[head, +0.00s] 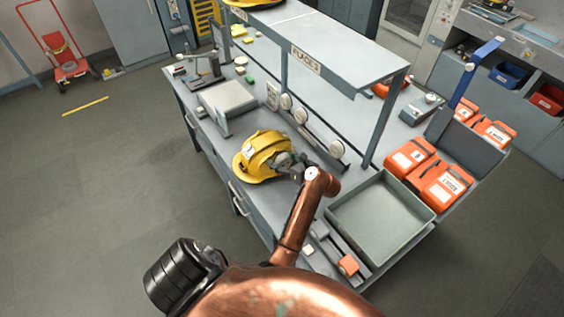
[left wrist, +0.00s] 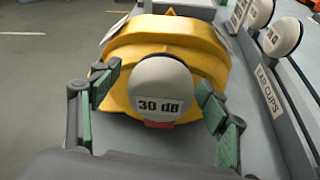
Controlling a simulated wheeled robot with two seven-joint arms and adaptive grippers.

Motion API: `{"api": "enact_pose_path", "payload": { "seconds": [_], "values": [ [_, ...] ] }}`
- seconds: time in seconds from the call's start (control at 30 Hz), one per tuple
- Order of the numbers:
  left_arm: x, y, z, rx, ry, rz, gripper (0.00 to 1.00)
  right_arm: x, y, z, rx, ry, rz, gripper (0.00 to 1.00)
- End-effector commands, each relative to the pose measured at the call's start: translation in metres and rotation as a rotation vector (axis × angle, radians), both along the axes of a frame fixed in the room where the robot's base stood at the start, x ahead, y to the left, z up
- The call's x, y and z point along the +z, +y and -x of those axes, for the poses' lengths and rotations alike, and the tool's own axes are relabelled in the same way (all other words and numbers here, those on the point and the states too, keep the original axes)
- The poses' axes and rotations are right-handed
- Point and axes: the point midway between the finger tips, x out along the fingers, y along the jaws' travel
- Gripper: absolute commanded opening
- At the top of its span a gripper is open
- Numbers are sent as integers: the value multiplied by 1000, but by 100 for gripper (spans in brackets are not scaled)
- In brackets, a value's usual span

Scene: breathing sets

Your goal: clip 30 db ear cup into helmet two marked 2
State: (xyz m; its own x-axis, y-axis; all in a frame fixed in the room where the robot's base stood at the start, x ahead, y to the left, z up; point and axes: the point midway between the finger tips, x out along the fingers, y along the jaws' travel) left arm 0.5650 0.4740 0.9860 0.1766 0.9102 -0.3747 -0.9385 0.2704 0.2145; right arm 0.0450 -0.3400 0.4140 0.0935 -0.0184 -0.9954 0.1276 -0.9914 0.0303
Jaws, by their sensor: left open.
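A yellow helmet (head: 262,152) with a white tag (head: 248,151) sits on the grey bench; the tag's number is too small to read. In the left wrist view the helmet (left wrist: 163,38) fills the middle. A pale round ear cup (left wrist: 160,84) marked 30 dB stands against the helmet's near side, with a red patch under it. I cannot tell whether it is clipped in. My left gripper (head: 290,163) is beside the helmet, its green-padded fingers (left wrist: 160,92) spread on both sides of the ear cup, with visible gaps. My right gripper is not in view.
More ear cups (head: 286,101) hang on a rail behind the helmet, labelled EAR CUPS in the left wrist view. A shelf (head: 345,55) overhangs the bench. An empty grey-green tray (head: 333,215) and orange cases (head: 408,157) are at right. A grey box (head: 227,97) stands left.

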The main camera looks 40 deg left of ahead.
Motion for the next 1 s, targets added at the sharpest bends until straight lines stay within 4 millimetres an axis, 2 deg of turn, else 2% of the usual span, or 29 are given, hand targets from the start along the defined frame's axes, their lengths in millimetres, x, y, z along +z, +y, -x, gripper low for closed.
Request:
{"api": "enact_pose_path", "payload": {
  "seconds": [0.3, 0.5, 1.0],
  "values": [
    [60, -1, -1, 1, -6, 3, 70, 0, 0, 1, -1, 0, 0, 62],
    [83, -1, -1, 0, -3, 1, 70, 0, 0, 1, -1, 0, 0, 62],
    [88, -1, 0, -1, 0, 0, 70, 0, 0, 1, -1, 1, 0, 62]
  ]
}}
